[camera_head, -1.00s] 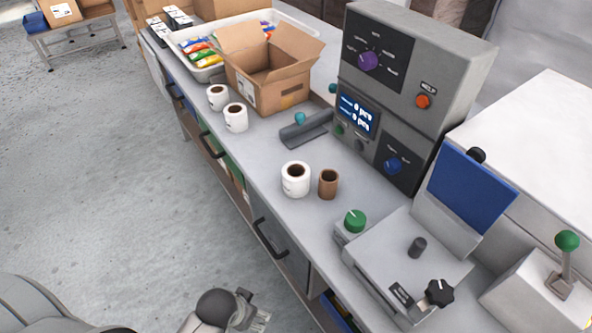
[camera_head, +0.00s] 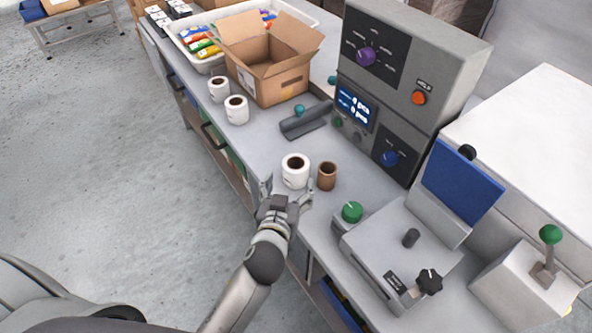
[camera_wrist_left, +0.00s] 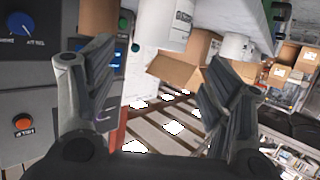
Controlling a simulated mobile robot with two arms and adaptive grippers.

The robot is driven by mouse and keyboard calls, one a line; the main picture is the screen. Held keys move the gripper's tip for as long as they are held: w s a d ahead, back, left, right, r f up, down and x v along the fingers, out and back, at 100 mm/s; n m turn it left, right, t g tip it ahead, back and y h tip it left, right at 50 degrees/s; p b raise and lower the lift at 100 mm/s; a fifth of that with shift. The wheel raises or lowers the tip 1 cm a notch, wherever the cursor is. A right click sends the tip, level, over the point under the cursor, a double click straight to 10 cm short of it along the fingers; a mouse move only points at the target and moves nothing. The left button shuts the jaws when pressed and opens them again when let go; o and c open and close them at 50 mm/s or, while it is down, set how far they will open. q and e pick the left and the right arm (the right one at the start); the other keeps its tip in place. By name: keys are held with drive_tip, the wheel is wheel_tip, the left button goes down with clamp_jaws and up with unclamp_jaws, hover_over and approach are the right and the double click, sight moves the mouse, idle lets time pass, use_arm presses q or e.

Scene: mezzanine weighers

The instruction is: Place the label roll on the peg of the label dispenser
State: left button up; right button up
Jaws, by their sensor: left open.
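A white label roll (camera_head: 295,174) stands upright on the bench in the head view, with a brown cardboard core (camera_head: 327,176) just right of it. My left gripper (camera_head: 287,191) is open and empty at the near side of this roll, its fingers spread toward it; contact cannot be told. In the left wrist view the open fingers (camera_wrist_left: 158,60) frame a gap, with a white roll (camera_wrist_left: 165,28) at the top edge. The label dispenser (camera_head: 372,253) is at the right, and its dark upright peg (camera_head: 411,238) is bare. My right gripper is not in view.
Two more white rolls (camera_head: 236,110) stand farther back, near an open cardboard box (camera_head: 268,85) and a tray (camera_head: 309,23) of colourful packets. A grey control unit (camera_head: 400,75) stands behind the core. A green knob (camera_head: 352,211) sits at the dispenser's left corner.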

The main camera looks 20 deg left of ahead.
use_arm(q)
approach(297, 160)
drive_tip(key=x, duration=0.3)
drive_tip(key=shift+s+f+p, duration=0.1)
drive_tip(key=shift+f+p, duration=0.05)
drive_tip(key=shift+p, duration=0.25)
drive_tip(key=shift+w+p, duration=0.3)
drive_tip(key=shift+w, duration=0.15)
drive_tip(key=p+x, duration=0.1)
drive_tip(key=x, duration=0.2)
drive_tip(key=shift+w, duration=0.1)
drive_tip(key=shift+w+a+f, duration=0.1)
drive_tip(key=shift+w+f, duration=0.2)
drive_tip(key=shift+w, duration=0.2)
drive_tip(key=c, duration=1)
drive_tip(key=shift+r, duration=0.2)
